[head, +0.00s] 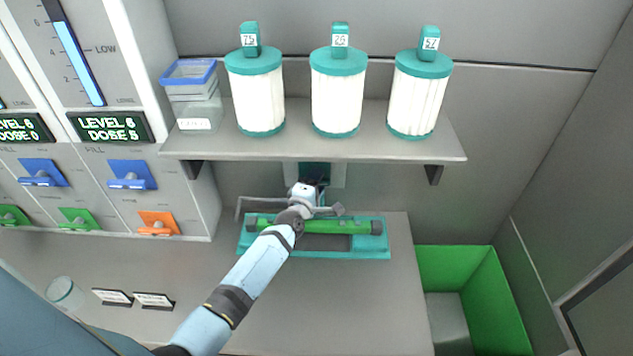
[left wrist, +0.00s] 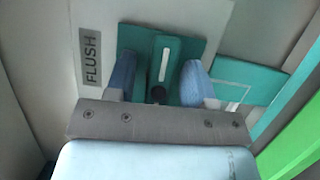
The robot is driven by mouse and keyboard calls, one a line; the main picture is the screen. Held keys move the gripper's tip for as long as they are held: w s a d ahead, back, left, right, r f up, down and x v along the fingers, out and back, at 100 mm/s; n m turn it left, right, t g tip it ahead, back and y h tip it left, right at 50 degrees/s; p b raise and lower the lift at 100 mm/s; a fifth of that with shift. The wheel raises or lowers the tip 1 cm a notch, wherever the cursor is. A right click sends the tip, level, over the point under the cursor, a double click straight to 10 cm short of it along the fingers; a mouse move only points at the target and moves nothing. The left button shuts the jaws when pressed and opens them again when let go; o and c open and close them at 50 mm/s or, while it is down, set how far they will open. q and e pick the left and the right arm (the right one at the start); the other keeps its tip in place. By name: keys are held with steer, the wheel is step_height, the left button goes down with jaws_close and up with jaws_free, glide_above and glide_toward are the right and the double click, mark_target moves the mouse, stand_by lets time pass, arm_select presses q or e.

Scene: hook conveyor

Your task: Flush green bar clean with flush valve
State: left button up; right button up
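The green bar (head: 350,227) lies across a teal holder (head: 330,254) on the counter, partly hidden by my left arm. The flush valve (head: 314,173) is on the back wall under the shelf. In the left wrist view its teal handle (left wrist: 163,62) has a white stripe and stands on a teal plate beside a FLUSH label (left wrist: 91,58). My left gripper (left wrist: 160,80) is open, its blue fingers on either side of the handle with gaps visible. It also shows small in the head view (head: 305,190), in front of the valve. My right gripper is out of view.
A panel with blue, green and orange levers is at left. A glass (head: 65,292) stands on the counter. A green bin (head: 497,310) is at right.

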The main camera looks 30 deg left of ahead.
arm_select(q)
steer(key=s+b, duration=0.2)
steer(key=s, duration=1.2)
steer(key=shift+d, duration=0.4)
steer(key=shift+f, duration=0.1)
steer(key=s+d+f+m+g+h, duration=0.1)
steer(key=s+d+f+m+g, duration=0.1)
steer(key=s+m, duration=0.5)
steer(key=s+d+f+m+g+h, duration=0.1)
steer(key=s+d+f+m+g, duration=0.2)
steer(key=s+d+f+m, duration=0.2)
steer(key=s+d+f+m+g+h, duration=0.2)
steer(key=s+d+f+m, duration=0.1)
steer(key=s+m, duration=0.6)
steer(key=shift+s+d+f+m, duration=0.2)
steer(key=shift+d+m, duration=0.1)
steer(key=shift+d, duration=0.15)
steer(key=shift+s+d+f+m, duration=0.1)
steer(key=shift+d+f+m, duration=0.05)
steer(key=shift+d+m, duration=0.2)
steer(key=shift+w, duration=0.1)
